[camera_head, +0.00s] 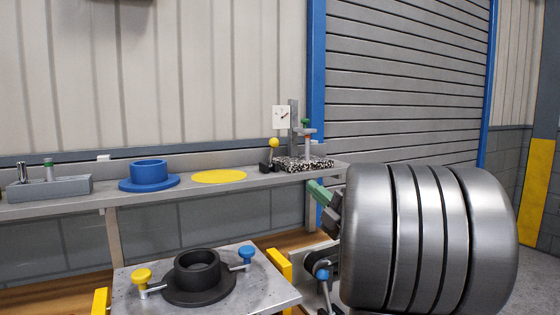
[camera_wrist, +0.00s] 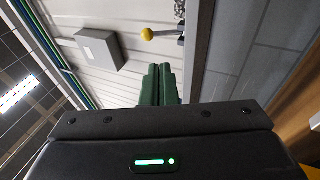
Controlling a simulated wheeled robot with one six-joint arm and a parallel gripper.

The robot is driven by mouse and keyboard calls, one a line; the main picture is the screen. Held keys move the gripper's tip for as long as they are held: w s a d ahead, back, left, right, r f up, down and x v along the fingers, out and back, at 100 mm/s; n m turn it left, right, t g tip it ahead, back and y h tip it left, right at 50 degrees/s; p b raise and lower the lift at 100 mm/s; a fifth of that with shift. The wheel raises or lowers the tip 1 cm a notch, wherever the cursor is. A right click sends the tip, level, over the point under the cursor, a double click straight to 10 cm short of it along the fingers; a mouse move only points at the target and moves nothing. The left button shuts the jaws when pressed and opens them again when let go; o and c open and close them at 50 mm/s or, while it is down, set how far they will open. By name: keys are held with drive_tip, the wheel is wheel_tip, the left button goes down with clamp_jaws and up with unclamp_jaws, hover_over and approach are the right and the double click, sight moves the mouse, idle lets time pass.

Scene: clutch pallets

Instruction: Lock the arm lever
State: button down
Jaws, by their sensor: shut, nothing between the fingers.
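The lever with a yellow ball knob (camera_head: 274,142) stands above a small black block at the right part of the back shelf, beside the gauge stand. Its rod looks close to upright in the head view. The yellow knob also shows at the top of the wrist view (camera_wrist: 147,34), with a short grey rod running right from it. My gripper (camera_head: 316,188) has green fingers and is in front of the shelf's right end, lower and to the right of the lever. In the wrist view its fingers (camera_wrist: 158,72) are together and empty, apart from the knob.
A gauge stand (camera_head: 293,128) with a white dial rises behind a speckled plate (camera_head: 304,164). A yellow disc (camera_head: 219,176), a blue flanged ring (camera_head: 149,182) and a grey tray (camera_head: 50,189) sit on the shelf. A black flanged ring (camera_head: 197,291) is between clamps on the near plate.

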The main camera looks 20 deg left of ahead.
sight(271, 153)
drive_tip(key=p+x, duration=0.2)
drive_tip(key=x, duration=1.2)
